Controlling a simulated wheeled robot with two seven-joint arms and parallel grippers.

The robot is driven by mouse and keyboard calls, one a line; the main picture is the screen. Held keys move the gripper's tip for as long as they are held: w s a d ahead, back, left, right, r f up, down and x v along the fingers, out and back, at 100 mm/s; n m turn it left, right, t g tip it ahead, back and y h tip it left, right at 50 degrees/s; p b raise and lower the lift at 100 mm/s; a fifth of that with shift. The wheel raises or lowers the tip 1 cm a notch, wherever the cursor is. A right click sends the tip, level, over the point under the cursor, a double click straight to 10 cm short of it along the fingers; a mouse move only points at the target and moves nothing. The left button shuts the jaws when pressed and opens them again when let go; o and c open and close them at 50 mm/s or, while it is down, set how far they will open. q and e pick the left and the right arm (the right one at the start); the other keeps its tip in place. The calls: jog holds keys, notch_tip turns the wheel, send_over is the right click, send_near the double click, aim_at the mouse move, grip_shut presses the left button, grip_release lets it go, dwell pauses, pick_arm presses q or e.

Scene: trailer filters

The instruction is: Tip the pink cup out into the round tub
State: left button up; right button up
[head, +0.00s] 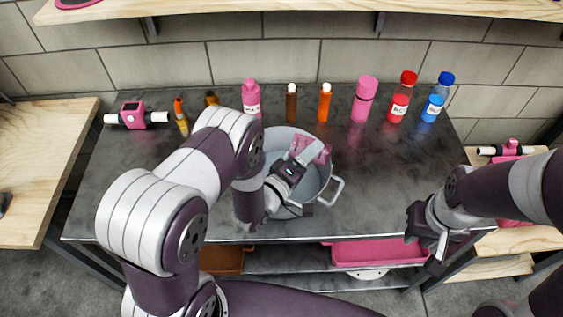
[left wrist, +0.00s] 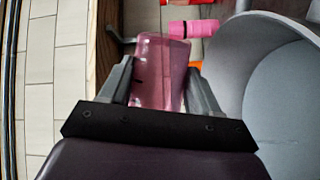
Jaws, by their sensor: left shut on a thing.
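The pink cup (head: 316,151) is translucent and sits in my left gripper (head: 305,158), over the far part of the round grey tub (head: 323,190) in the head view. In the left wrist view the cup (left wrist: 158,68) is between the two fingers of the left gripper (left wrist: 155,90), which is shut on it. The tub (left wrist: 262,75) shows large on the right of that view. My left arm hides part of the tub. I cannot tell the cup's exact tilt or its contents. My right gripper (head: 427,247) is by the table's front right edge, away from the tub; its opening is unclear.
The dark table (head: 390,180) holds several bottles along its back, including a pink one (head: 251,98), a pink flask (head: 364,98), a red one (head: 401,97) and a blue one (head: 437,97). A pink bin (head: 380,252) is on the shelf below. The table right of the tub is clear.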

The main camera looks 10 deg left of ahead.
aim_at(295, 145)
pick_arm(q)
jog(key=shift+a+r, duration=0.1)
jog(key=shift+a, duration=0.15)
jog(key=shift+a+r+n+t+b, duration=0.25)
jog(key=shift+r+n+t+b, duration=0.25)
jog(key=shift+n, duration=0.45)
jog(key=shift+a+r+n+t+b, duration=0.25)
jog(key=shift+n+t, duration=0.3)
jog(key=shift+n, duration=0.45)
jog(key=shift+a+r+n+t+b, duration=0.2)
jog(key=shift+r+n+t+b, duration=0.25)
jog(key=shift+n, duration=0.5)
dwell(1.5)
jog(key=shift+a+r+n+t+y+b, duration=0.1)
jog(key=shift+a+n+t+y+b, duration=0.2)
jog(key=shift+n, duration=0.4)
jog(key=shift+a+r+n+t+y+b, duration=0.15)
jog(key=shift+n+t, duration=0.2)
jog(key=shift+n, duration=0.35)
jog(key=shift+a+r+n+t+y+b, duration=0.1)
jog(key=shift+a+n+t+y+b, duration=0.2)
jog(key=shift+n, duration=0.4)
dwell(0.6)
jog(key=shift+a+n+t, duration=0.1)
jog(key=shift+n+t, duration=0.15)
jog(key=shift+n, duration=0.35)
